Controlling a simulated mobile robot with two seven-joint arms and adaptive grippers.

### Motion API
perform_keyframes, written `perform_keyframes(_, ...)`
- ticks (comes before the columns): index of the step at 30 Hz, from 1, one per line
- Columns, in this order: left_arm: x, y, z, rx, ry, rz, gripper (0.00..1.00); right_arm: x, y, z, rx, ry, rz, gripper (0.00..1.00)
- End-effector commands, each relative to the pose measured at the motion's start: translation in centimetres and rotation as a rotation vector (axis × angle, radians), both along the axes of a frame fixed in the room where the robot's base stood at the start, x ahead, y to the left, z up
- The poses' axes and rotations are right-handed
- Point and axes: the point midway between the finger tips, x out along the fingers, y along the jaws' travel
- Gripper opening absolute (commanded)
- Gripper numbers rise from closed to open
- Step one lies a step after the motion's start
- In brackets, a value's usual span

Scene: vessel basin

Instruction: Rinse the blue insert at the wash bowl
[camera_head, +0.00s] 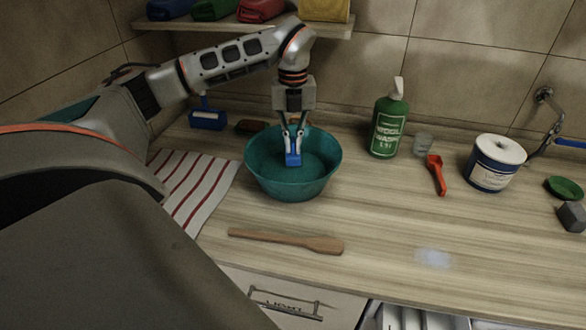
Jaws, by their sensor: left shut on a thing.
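The blue insert (292,159) is a small blue block, held between the fingertips of my left gripper (294,146). The gripper points straight down and is shut on it. The wash bowl (265,178) is a round teal bowl on the wooden counter. The insert shows inside the bowl's outline, over its inner floor; I cannot tell whether it touches the bottom or any water. My right gripper is not in view.
A striped cloth (196,185) lies left of the bowl, and a wooden spatula (287,241) lies in front. A green wool wash bottle (387,125), a clear cup (423,143), a red scoop (436,174) and a white-and-blue tub (494,163) stand right. A shelf (335,31) hangs above.

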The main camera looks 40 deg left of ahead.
Motion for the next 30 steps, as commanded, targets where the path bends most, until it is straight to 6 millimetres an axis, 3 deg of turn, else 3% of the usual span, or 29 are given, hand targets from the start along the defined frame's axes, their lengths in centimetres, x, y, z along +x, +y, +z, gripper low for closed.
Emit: perform_keyframes(30, 0.0, 0.0, 7.1, 0.0, -0.001, 0.001, 0.0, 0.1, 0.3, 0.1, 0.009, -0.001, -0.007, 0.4)
